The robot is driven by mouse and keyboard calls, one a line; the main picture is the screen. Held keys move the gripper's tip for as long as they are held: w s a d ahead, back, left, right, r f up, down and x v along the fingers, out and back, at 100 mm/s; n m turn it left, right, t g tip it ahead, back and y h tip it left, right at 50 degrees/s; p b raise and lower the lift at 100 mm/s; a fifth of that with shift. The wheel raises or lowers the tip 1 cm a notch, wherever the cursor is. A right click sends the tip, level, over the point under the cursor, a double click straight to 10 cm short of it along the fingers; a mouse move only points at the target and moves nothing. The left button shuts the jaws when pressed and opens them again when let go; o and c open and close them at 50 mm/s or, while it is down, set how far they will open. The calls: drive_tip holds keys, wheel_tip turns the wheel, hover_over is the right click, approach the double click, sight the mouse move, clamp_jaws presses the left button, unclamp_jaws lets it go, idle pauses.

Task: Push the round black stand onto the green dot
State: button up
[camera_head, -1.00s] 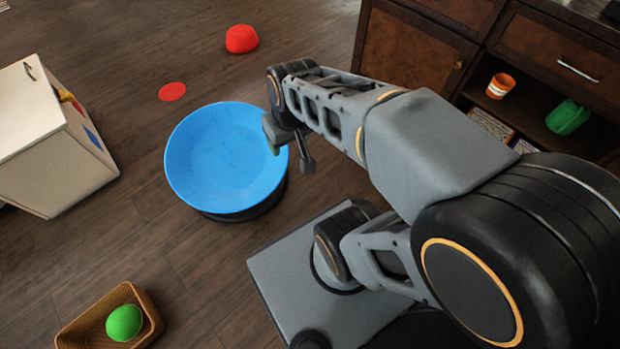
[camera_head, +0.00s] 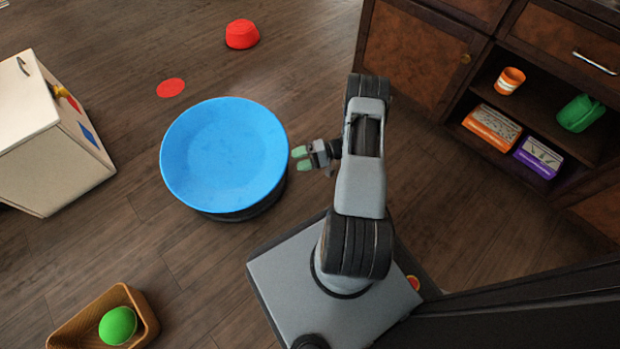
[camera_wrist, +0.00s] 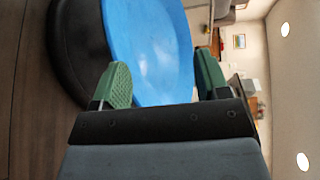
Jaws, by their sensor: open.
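The round black stand (camera_head: 262,207) is on the wooden floor, mostly hidden under a wide blue dish (camera_head: 222,153). In the wrist view the stand (camera_wrist: 78,50) shows as a dark curved side at the left, with the blue dish (camera_wrist: 150,50) ahead between the fingers. My gripper (camera_head: 301,159) is open and empty, just right of the dish, its green fingertips pointing left at the rim. Both fingers also show in the wrist view (camera_wrist: 162,82). I cannot tell if they touch the dish. A flat red dot (camera_head: 171,88) lies beyond the dish; I see no green dot.
A red lump (camera_head: 242,34) sits on the floor behind. A white cabinet (camera_head: 45,140) stands left, and a basket (camera_head: 75,332) with a green ball (camera_head: 118,325) is front left. A dark wooden cabinet (camera_head: 420,55) stands right. Floor around the red dot is clear.

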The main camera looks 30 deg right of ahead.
wheel_tip(320, 180, down, 10)
drive_tip(key=s+d+m+t+h, duration=0.1)
drive_tip(key=s+d+m+t, duration=0.1)
drive_tip(key=t, duration=0.4)
drive_tip(key=shift+s+m, duration=0.45)
drive_tip(key=shift+m, duration=0.05)
